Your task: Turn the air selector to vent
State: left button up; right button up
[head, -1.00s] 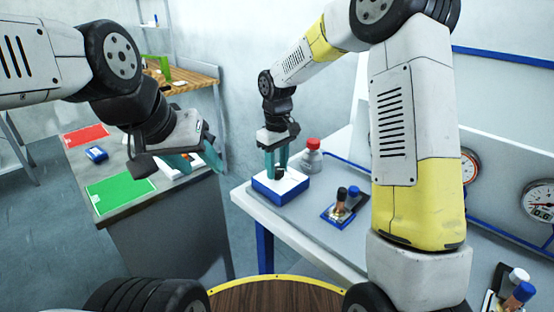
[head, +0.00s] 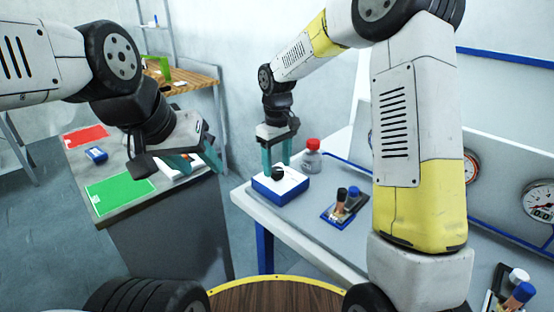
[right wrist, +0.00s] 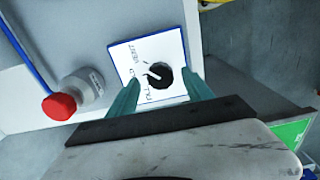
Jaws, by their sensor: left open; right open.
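The air selector (head: 281,186) is a blue box with a white top and a round black knob (head: 278,173). In the right wrist view the knob (right wrist: 160,77) has a white pointer directed left and slightly up, toward the partly hidden middle label. The word VENT is on the upper left of the face and FILL on the lower left. My right gripper (head: 276,168) is open just above the knob, its fingertips either side of it and apart from it. My left gripper (head: 198,168) is open and empty over the grey bench at the left.
A red-capped bottle (head: 312,158) stands close behind the selector. A small block with copper and blue-topped fittings (head: 346,205) sits further right on the table (head: 300,222). Gauges (head: 541,200) are on the back panel. A green mat (head: 120,190) lies on the left bench.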

aim_at(277, 169)
notch_tip(277, 169, up, 6)
jog(key=shift+r, duration=0.2)
jog(key=shift+d+r, duration=0.1)
jog(key=shift+r, duration=0.05)
jog(key=s+d+r+m+t+y, duration=0.1)
jog(key=s+d+r+m+t, duration=0.25)
jog(key=s+d+r, duration=0.55)
jog(key=s+d+m+t+y, duration=0.1)
jog(key=s+d+m, duration=0.3)
jog(key=s, duration=1)
jog(key=shift+s+d+f+m+t, duration=0.2)
jog(key=shift+d+f+m+t, duration=0.15)
jog(key=shift+t, duration=0.5)
